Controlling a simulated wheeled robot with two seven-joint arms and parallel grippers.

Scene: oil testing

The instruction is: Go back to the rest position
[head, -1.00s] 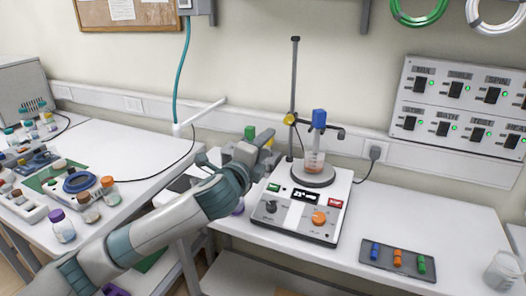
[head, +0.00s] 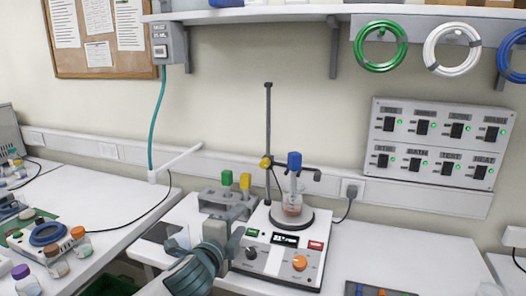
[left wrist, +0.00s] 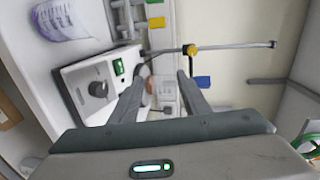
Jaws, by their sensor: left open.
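My left gripper (head: 213,232) is low in the head view, left of the hotplate stirrer and in front of the grey rack. Its teal wrist shows below it. In the left wrist view the two fingers of the left gripper (left wrist: 160,82) are apart, with nothing held between them. The stirrer (left wrist: 92,88) lies beyond and left of the fingers there. My right gripper is in neither view.
The hotplate stirrer (head: 278,250) carries a beaker (head: 292,206) under a stand with a blue clamp piece (head: 294,160). A rack (head: 227,203) with green and yellow tops stands beside it. A switch panel (head: 437,142) is on the wall.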

